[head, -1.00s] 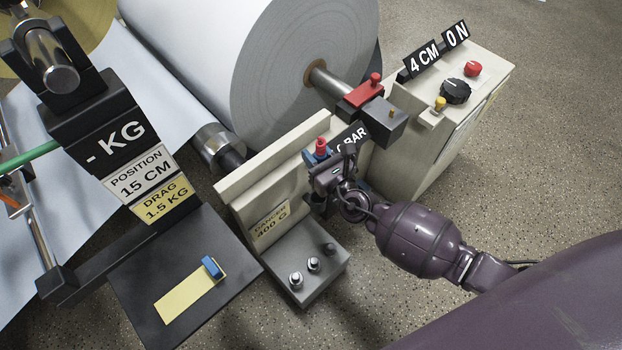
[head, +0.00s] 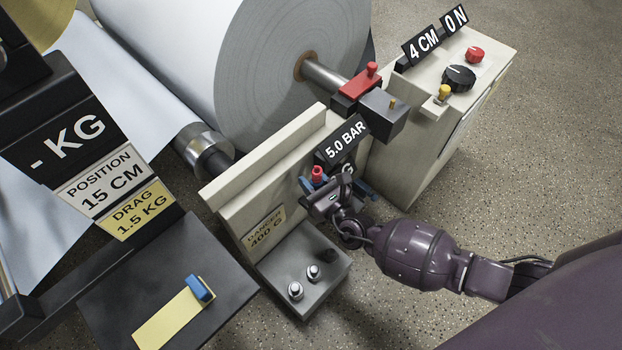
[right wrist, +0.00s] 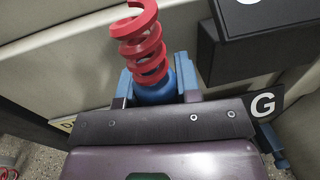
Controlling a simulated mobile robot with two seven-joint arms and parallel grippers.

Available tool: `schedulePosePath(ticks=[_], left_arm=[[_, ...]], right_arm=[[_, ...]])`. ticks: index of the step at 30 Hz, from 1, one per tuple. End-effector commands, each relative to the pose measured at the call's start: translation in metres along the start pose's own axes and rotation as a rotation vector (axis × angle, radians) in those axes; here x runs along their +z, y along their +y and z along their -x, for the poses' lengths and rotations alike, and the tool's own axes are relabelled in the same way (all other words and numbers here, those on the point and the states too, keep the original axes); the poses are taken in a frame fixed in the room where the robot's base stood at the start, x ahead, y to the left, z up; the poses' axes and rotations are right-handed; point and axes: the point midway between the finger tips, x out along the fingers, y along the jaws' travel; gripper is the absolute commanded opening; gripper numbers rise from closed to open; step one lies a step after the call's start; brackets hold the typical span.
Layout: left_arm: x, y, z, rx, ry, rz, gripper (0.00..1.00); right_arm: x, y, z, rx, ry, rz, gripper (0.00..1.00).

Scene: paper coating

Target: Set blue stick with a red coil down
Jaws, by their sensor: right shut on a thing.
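The blue stick with a red coil is held upright by my right gripper (head: 320,192). In the right wrist view its red coil (right wrist: 143,45) rises above the blue stick (right wrist: 157,92), which sits between the fingers; its lower part is hidden. In the head view the small red top (head: 317,174) shows just above the gripper. The gripper is beside the cream stand's upright plate (head: 270,165), under the "5.0 BAR" sign (head: 343,140). I cannot tell whether the stick touches the stand. My left gripper is not in view.
A grey foot (head: 325,263) with metal knobs lies below the gripper. A blue lever (head: 365,190) is just right of it. A red-topped block (head: 357,88) and cream control box (head: 420,130) stand behind. A black plate (head: 235,285) with a yellow strip is at lower left.

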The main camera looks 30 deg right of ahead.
Motion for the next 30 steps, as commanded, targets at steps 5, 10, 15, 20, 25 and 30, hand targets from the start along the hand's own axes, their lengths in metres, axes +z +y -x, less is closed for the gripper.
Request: schedulePosePath(ticks=[5,10,15,20,25,30], left_arm=[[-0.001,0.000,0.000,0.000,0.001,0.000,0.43],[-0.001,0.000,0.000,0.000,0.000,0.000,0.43],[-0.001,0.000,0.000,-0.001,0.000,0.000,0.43],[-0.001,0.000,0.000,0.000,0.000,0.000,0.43],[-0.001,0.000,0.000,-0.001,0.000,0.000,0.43],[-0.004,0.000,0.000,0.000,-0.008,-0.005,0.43]], right_arm=[[0.002,0.000,-0.001,0.000,-0.003,0.001,0.07],[-0.001,0.000,-0.001,0.001,-0.001,0.000,0.39],[-0.002,0.000,-0.001,0.001,-0.001,0.000,0.57],[-0.002,0.000,-0.001,0.000,-0.001,0.000,0.57],[0.002,0.000,0.001,-0.001,-0.001,0.000,0.57],[0.003,-0.001,0.025,0.001,-0.001,0.003,0.57]])
